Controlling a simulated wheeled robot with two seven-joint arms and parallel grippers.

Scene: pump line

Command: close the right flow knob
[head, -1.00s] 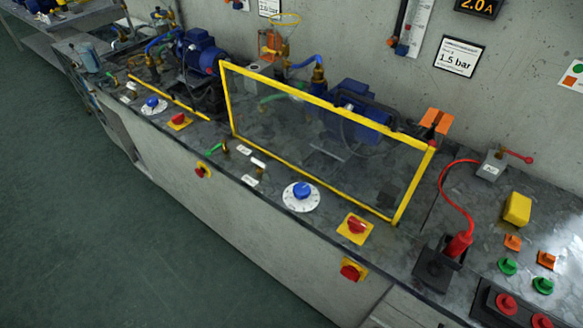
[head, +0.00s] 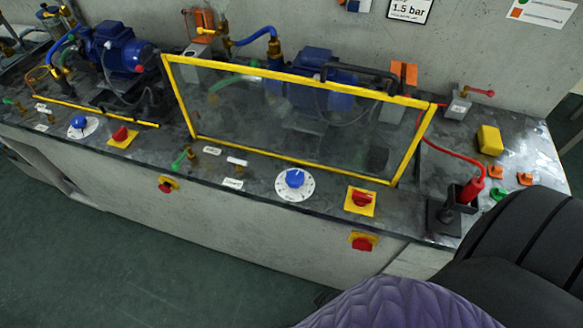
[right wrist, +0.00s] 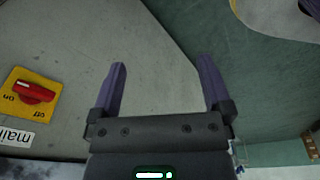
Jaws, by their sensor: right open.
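The right flow knob (head: 295,178) is a blue knob on a round white dial. It sits on the dark bench top, in front of the yellow-framed clear guard. A similar blue knob (head: 78,122) on a white dial stands farther left. My right arm comes in at the lower right of the head view, and its fingers do not show there. In the right wrist view my right gripper (right wrist: 163,78) is open and empty, with grey panel and green floor beyond its fingers. The flow knob is not in that view. My left gripper is not in view.
The yellow-framed guard (head: 300,76) stands upright behind the right knob. A red switch on a yellow plate (head: 360,201) is right of the knob, and another red switch (head: 362,242) is on the front panel. A red switch (right wrist: 34,92) also shows in the wrist view.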

